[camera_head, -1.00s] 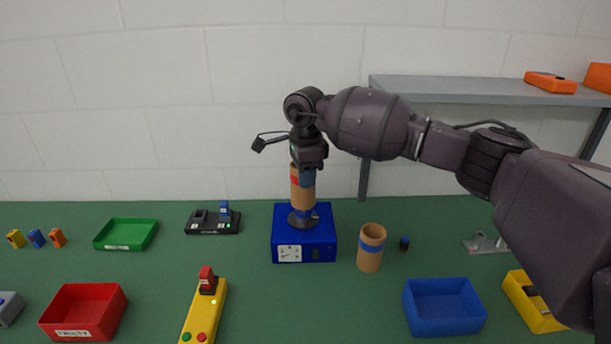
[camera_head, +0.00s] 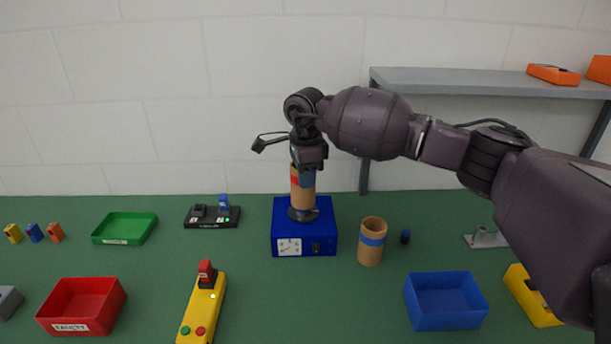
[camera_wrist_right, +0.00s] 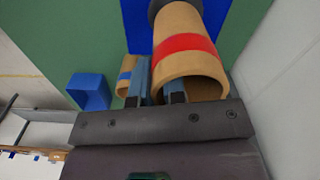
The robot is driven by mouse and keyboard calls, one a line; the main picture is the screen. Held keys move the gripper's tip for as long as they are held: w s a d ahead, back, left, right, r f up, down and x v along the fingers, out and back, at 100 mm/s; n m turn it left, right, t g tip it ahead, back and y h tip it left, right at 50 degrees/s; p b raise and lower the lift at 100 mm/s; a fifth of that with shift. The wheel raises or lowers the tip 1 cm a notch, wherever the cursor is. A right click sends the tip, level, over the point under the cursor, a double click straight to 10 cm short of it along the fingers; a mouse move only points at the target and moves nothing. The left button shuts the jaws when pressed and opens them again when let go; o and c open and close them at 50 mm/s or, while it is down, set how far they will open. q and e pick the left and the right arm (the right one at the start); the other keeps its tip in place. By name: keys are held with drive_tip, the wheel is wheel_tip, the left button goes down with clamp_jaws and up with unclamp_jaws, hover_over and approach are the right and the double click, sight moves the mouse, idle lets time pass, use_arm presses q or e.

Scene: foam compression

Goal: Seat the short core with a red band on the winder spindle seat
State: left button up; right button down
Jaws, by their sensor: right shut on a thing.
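The short core with a red band (camera_head: 302,192) is a tan cardboard tube, upright over the blue winder box (camera_head: 288,235). In the right wrist view the core (camera_wrist_right: 180,25) shows its red band and open near end. My right gripper (camera_head: 307,176) is shut on its wall, with one finger inside the tube and one outside. The core's lower end meets the dark round spindle seat (camera_head: 303,214) on the box; I cannot tell whether it is fully down. The seat also shows in the right wrist view (camera_wrist_right: 154,11). My left gripper is not in view.
A tan core with a blue band (camera_head: 372,242) stands right of the winder. A blue bin (camera_head: 445,318), red bin (camera_head: 62,322), green tray (camera_head: 124,240) and yellow control box (camera_head: 202,308) are around it. A grey shelf (camera_head: 470,84) is at the back right.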

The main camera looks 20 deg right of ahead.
drive_tip(key=shift+f, duration=0.5)
drive_tip(key=shift+f+b, duration=0.5)
drive_tip(key=shift+f, duration=0.15)
drive_tip(key=c, duration=1.1)
unclamp_jaws()
drive_tip(key=shift+r, duration=0.1)
drive_tip(key=shift+r, duration=0.25)
wheel_tip(320, 180, up, 10)
drive_tip(key=shift+r, duration=0.15)
